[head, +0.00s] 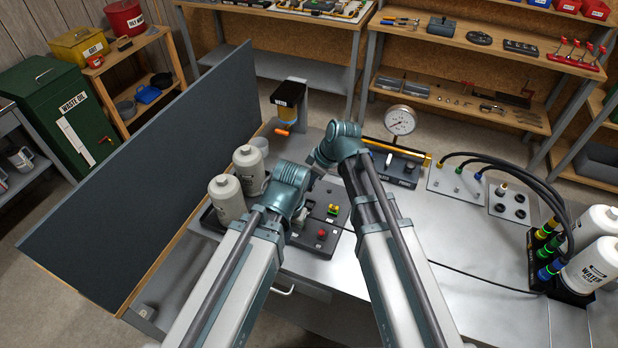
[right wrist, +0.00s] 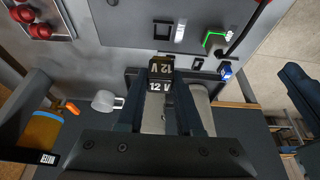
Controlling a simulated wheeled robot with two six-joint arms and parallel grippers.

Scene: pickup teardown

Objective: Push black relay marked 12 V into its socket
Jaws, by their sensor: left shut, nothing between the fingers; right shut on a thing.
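The black relay marked 12 V (right wrist: 161,68) is between the two fingers of my right gripper (right wrist: 165,82) in the right wrist view, its label facing the camera. My right gripper is shut on it. I cannot tell whether the relay touches the panel. In the head view my left gripper (head: 301,222) is shut and empty, low over the dark board (head: 331,245). The right gripper's fingertips and the relay are hidden behind the arms there.
White bottles (head: 228,199) stand left of the board, beside a tall dark partition (head: 145,190). A gauge (head: 400,121) and a plate with black hoses (head: 457,180) are behind to the right. A black cable (head: 470,275) crosses the grey bench, whose right middle is mostly clear.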

